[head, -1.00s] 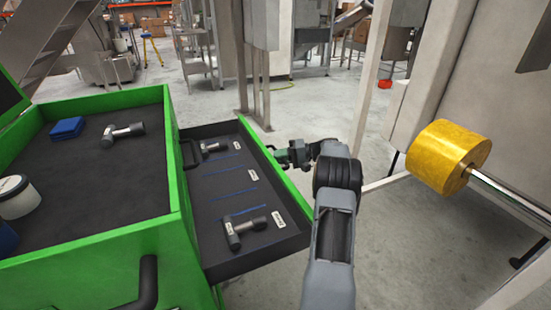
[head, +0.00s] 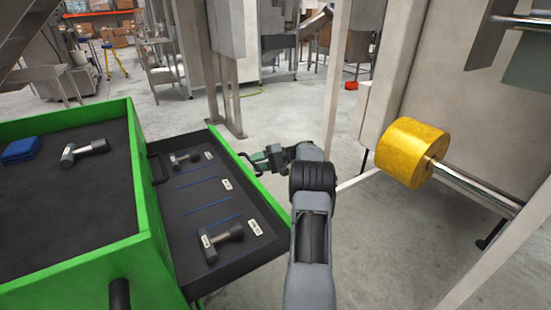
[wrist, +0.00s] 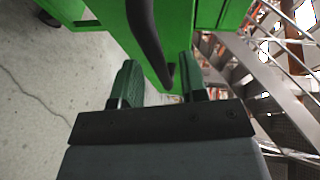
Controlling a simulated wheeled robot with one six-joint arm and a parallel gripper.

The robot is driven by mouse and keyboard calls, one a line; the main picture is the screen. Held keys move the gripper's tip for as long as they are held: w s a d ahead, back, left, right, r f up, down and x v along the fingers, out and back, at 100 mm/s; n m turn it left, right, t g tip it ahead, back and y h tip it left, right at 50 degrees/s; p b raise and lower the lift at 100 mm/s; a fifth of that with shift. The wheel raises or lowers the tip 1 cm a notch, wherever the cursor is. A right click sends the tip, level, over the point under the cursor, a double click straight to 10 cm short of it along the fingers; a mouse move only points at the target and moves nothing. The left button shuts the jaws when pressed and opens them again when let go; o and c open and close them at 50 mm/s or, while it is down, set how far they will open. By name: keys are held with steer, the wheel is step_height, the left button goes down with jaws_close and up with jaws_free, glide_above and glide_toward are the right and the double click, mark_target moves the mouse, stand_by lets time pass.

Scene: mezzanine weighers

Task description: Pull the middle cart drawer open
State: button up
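The green cart (head: 150,225) stands at the left, with one dark drawer (head: 212,187) pulled well out of its side. Its level among the cart's drawers cannot be told. My gripper (head: 259,160) is at the outside of the drawer's green front, by the black bar handle (head: 246,163). In the wrist view the handle (wrist: 148,38) runs down between the two green fingers of my gripper (wrist: 160,78). The fingers stand apart, with a gap beside the bar.
Dumbbell-shaped tools (head: 220,240) and labels lie in the drawer. A blue block (head: 21,151) and another tool (head: 84,152) lie on the cart top. A yellow roller (head: 408,152) on a steel shaft and a white post (head: 337,75) stand right. Concrete floor between is clear.

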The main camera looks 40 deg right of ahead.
steer(key=p+v, duration=0.2)
steer(key=v, duration=1)
